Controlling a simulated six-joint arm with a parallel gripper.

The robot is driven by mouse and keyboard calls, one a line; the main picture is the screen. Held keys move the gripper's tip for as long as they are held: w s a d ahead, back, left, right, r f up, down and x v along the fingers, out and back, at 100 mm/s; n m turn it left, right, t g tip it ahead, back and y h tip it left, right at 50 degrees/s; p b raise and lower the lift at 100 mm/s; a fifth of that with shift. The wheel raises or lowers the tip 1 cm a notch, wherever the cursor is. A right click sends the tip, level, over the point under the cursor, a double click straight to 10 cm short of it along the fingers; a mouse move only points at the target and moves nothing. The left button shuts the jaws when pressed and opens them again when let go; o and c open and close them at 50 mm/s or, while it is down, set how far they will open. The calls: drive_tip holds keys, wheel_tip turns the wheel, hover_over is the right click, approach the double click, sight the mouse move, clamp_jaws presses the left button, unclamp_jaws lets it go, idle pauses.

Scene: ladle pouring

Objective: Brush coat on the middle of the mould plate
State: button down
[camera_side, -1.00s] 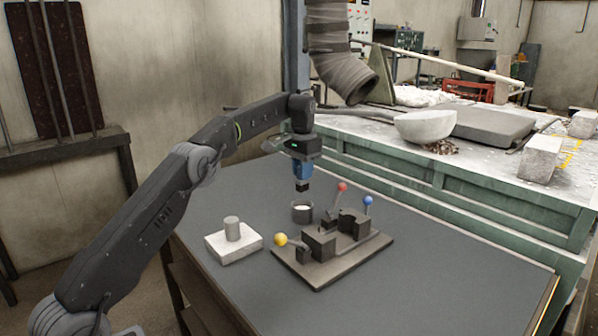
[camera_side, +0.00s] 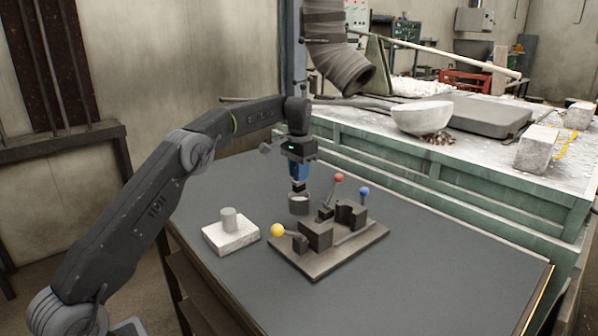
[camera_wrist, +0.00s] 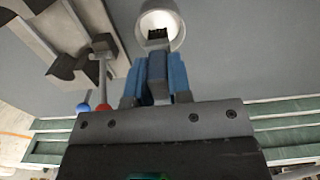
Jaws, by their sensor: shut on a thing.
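My gripper (camera_side: 298,178) hangs over the small grey cup (camera_side: 299,208) and points down. Its blue fingers (camera_wrist: 158,70) are shut on a brush (camera_wrist: 157,33) with a dark end; the fingers hide most of its handle. In the wrist view the dark end shows against the white inside of the cup (camera_wrist: 178,36). In the side view it is at the cup's mouth; how deep it reaches I cannot tell. A dark mould plate (camera_side: 318,270) lies right of the cup, carrying dark mould blocks (camera_side: 317,235). The plate also shows in the wrist view (camera_wrist: 18,48).
Levers with a yellow knob (camera_side: 277,230), a red knob (camera_side: 339,177) and a blue knob (camera_side: 364,191) rise from the plate. A pale slab (camera_side: 232,242) with a grey cylinder (camera_side: 229,217) stands left. The front tabletop is clear. A green bench (camera_side: 430,175) stands behind.

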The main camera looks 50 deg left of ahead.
drive_tip(key=shift+f, duration=0.15)
idle(0.3)
drive_tip(key=shift+f, duration=1)
drive_tip(key=shift+f, duration=0.65)
idle(1.0)
drive_tip(key=shift+r, duration=0.1)
drive_tip(key=shift+r, duration=3.7)
drive_tip(key=s+d+f+m, duration=0.2)
drive_tip(key=d+f+m, duration=0.1)
drive_tip(key=d+m, duration=1.4)
drive_tip(key=shift+m, duration=0.6)
drive_tip(key=shift+s+a+f, duration=0.1)
drive_tip(key=shift+a+f, duration=0.15)
drive_tip(key=shift+f, duration=0.55)
drive_tip(key=shift+a+f, duration=0.25)
drive_tip(key=shift+f, duration=0.6)
drive_tip(key=shift+s+a+f, duration=0.1)
drive_tip(key=shift+a+f, duration=0.15)
drive_tip(key=shift+f, duration=0.55)
